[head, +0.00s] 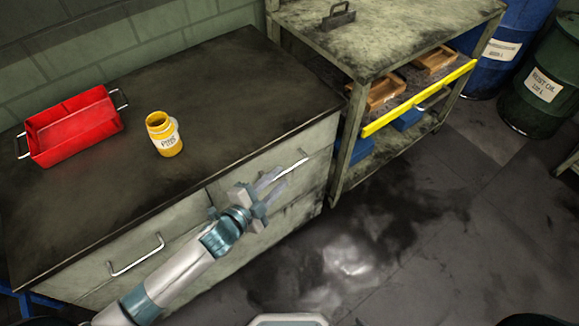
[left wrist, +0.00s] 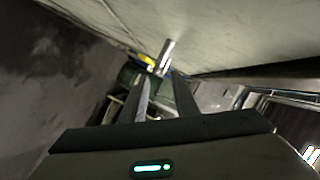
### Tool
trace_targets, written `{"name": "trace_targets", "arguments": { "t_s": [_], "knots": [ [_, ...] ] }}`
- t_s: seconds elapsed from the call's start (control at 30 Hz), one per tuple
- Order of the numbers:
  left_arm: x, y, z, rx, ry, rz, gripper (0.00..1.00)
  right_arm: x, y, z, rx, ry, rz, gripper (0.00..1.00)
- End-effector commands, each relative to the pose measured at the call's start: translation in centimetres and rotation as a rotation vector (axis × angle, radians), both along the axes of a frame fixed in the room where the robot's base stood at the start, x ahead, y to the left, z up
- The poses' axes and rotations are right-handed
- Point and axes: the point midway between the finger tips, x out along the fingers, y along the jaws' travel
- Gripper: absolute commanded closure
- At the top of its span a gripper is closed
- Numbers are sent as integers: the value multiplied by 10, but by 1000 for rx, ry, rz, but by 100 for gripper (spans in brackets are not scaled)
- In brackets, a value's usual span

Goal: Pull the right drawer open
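The right drawer (head: 317,172) is in the front of the dark-topped cabinet and looks closed. Its silver bar handle (head: 293,167) shows just past my left gripper. My left gripper (head: 277,180) is at the left end of this handle, with its two fingers apart. In the left wrist view, the handle (left wrist: 166,54) shows beyond and roughly between the open fingertips (left wrist: 163,76). I cannot tell whether a finger touches it. My gripper and wrist hide part of the drawer front. My right gripper is not in view.
The left drawer has its own handle (head: 135,256). A red tray (head: 75,150) and a yellow jar (head: 158,122) stand on the cabinet top (head: 235,85). A shelf unit with a yellow rail (head: 420,97) stands right of the cabinet. The floor (head: 400,235) in front is clear.

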Motion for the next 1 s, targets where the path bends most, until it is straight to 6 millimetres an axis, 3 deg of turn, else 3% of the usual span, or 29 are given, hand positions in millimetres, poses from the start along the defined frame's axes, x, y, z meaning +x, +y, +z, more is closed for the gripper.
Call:
{"name": "trace_targets", "arguments": {
  "t_s": [0.2,0.4,0.83,0.93,1.0],
  "knots": [
    [29,-22,-7,0,0,0,72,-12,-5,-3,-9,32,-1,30],
    [45,-33,-11,-1,-1,0,72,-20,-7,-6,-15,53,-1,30],
    [50,-36,-14,0,0,0,72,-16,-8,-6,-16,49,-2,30],
    [50,-36,-14,0,0,0,96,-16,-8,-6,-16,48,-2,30],
    [49,-36,-14,0,0,0,100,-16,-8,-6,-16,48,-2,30]
  ]
}}
